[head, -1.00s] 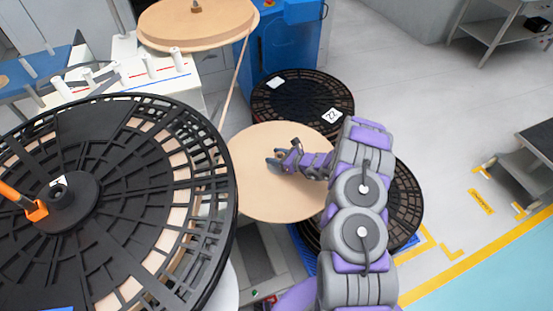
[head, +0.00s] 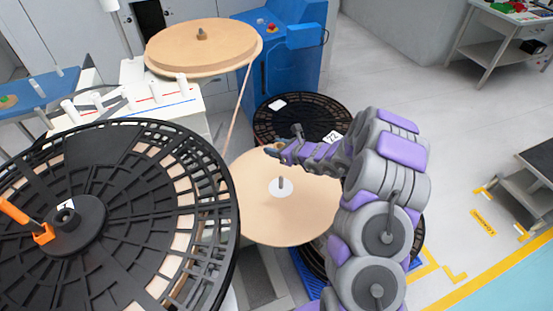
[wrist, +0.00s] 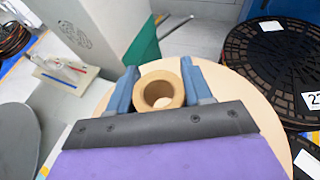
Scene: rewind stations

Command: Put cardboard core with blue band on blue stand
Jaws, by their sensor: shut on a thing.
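In the wrist view a tan cardboard core (wrist: 160,80) sits between the two blue-grey fingers of my gripper (wrist: 162,92). The gripper is shut on it, and its open end faces the camera. No blue band shows on the visible part. In the head view my gripper (head: 272,150) is above the back edge of a tan disc (head: 260,220), apart from its bare upright spindle (head: 281,184). The core is hardly visible there. A white station (head: 165,108) with white pegs and red and blue lines stands at left. I cannot tell which part is the blue stand.
A large black slatted reel (head: 110,140) fills the left front. Black reels (head: 290,108) lie behind and beneath my arm. A tan reel (head: 200,52) and a blue machine (head: 275,75) stand at the back.

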